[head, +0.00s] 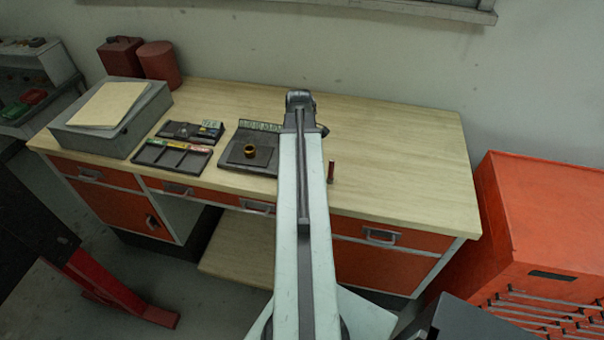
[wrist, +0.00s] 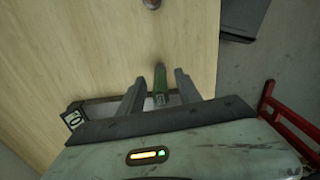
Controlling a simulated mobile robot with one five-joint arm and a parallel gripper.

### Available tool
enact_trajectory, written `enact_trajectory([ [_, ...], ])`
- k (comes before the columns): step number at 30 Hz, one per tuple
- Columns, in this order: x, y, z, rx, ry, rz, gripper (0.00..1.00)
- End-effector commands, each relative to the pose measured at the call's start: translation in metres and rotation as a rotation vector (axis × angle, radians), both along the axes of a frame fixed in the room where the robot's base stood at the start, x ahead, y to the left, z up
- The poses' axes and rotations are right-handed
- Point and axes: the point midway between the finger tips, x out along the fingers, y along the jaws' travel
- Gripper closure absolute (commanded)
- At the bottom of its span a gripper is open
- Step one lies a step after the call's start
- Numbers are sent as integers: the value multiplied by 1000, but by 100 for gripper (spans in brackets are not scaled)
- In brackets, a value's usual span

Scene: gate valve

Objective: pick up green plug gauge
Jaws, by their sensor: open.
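In the wrist view, the green plug gauge (wrist: 160,80) is a slim green piece between the two fingers of my open gripper (wrist: 159,86). Gaps show on both sides of it, so the fingers do not appear to touch it. Its lower end is at a pale strip by the gripper body, and I cannot tell what holds it. In the head view, I cannot make out the gauge; my arm covers the middle of the bench. The dark end of my arm is over the bench there, but its fingertips cannot be made out.
The wooden workbench (head: 400,150) is clear on its right. A brown pin (head: 331,172) stands near its front edge. Left of my arm are a dark plate with a brass ring (head: 250,151), a compartment tray (head: 172,157) and a grey box (head: 112,125). A red cabinet (head: 540,230) stands right.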

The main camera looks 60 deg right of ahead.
Motion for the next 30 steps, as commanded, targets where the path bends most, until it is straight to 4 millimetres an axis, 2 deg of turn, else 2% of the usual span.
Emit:
enact_trajectory([
  [5, 0, 0, 1, 0, 0, 0, 59],
  [9, 0, 0, 2, 0, 0, 1, 98],
  [10, 0, 0, 2, 0, 0, 1, 100],
  [18, 0, 0, 2, 0, 0, 1, 100],
  [22, 1, 0, 8, 0, 0, 1, 100],
  [26, 1, 1, 26, 0, 0, 1, 100],
  [30, 1, 1, 55, 0, 0, 1, 100],
])
